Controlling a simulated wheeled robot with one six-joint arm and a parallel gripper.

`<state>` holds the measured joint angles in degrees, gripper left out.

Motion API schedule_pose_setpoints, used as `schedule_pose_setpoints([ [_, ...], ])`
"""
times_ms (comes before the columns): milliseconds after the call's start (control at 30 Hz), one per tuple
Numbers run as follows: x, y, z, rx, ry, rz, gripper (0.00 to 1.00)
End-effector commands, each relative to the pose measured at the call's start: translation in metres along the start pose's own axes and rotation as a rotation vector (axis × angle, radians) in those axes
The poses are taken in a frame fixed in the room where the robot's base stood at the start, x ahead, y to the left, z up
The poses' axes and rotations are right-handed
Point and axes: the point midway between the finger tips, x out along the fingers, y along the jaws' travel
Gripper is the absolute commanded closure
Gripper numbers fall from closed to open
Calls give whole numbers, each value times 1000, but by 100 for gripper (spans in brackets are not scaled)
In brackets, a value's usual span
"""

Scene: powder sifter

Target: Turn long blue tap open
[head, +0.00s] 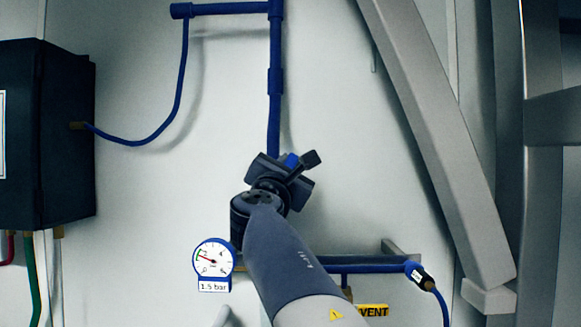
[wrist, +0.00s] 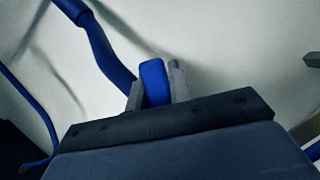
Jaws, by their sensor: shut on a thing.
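The long blue tap handle (wrist: 154,82) stands between the two grey fingers of my gripper (wrist: 156,88) in the wrist view. The fingers are shut on it, one on each side. In the head view a small blue part of the tap (head: 291,160) shows at my gripper (head: 296,164). My gripper and wrist hide most of the tap and its joint with the pipe. The blue vertical pipe (head: 275,110) runs down from the top to behind my gripper.
A dark box (head: 60,135) hangs at the left with a blue hose (head: 160,136). A gauge marked 1.5 bar (head: 212,258) sits left of my arm. A blue horizontal pipe (head: 370,267) and a yellow VENT label (head: 373,310) are lower right. A grey slanted beam (head: 440,140) stands at the right.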

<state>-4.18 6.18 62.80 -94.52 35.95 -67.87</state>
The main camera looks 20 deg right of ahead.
Motion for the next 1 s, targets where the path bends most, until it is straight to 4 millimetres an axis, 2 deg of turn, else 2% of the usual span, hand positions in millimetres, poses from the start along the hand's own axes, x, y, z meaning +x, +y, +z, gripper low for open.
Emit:
schedule_pose_setpoints([
  [267,0,0,-1,0,1,0,100],
  [300,0,0,-1,0,1,0,77],
  [533,0,0,0,1,1,1,58],
  [1000,-1,1,0,3,0,7,58],
])
